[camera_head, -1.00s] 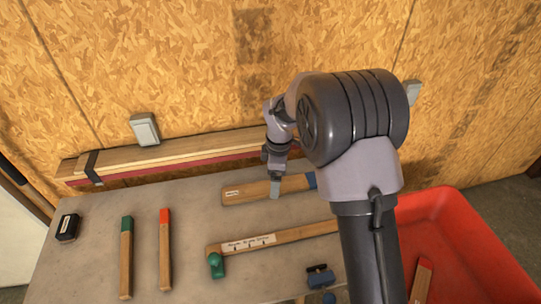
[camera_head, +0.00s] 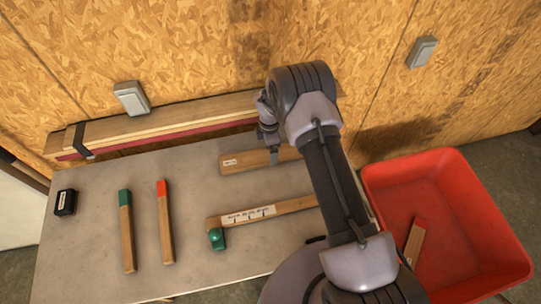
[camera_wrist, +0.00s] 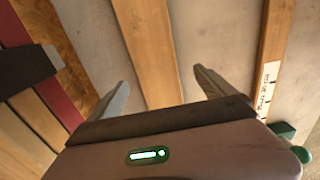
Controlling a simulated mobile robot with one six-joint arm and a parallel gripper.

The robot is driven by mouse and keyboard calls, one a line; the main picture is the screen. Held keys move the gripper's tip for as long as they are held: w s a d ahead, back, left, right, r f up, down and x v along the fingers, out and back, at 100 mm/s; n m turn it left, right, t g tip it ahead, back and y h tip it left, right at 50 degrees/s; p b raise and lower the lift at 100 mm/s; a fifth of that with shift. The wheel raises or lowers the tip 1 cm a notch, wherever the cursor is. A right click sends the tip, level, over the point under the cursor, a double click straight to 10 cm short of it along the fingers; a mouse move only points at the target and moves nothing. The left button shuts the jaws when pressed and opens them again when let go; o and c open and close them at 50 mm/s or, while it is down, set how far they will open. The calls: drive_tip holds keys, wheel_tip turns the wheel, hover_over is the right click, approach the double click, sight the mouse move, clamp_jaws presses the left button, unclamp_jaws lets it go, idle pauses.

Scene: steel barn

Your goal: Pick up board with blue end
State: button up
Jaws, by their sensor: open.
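The wooden board (camera_head: 238,162) lies flat on the grey table (camera_head: 90,240), towards its back edge, with a small white label at its left end. Its right end is hidden behind my arm in the head view, so no blue shows now. My gripper (camera_head: 274,161) is at the board, near the middle of its visible length. In the wrist view my gripper (camera_wrist: 162,92) is open, with one finger on each side of the bare wooden board (camera_wrist: 150,45). I cannot tell how far the fingertips are above the table.
A green-ended stick (camera_head: 127,235), a red-ended stick (camera_head: 165,230) and a black block (camera_head: 65,202) lie left. Strapped planks (camera_head: 150,130) stand behind. A red bin (camera_head: 470,215) holding a red-ended piece (camera_head: 414,243) is right.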

drive_tip(key=f, duration=0.4)
drive_tip(key=shift+w+d+f, duration=0.15)
drive_tip(key=shift+w+d, duration=0.1)
drive_tip(key=shift+w, duration=0.15)
drive_tip(key=shift+s, duration=0.1)
drive_tip(key=c, duration=1.8)
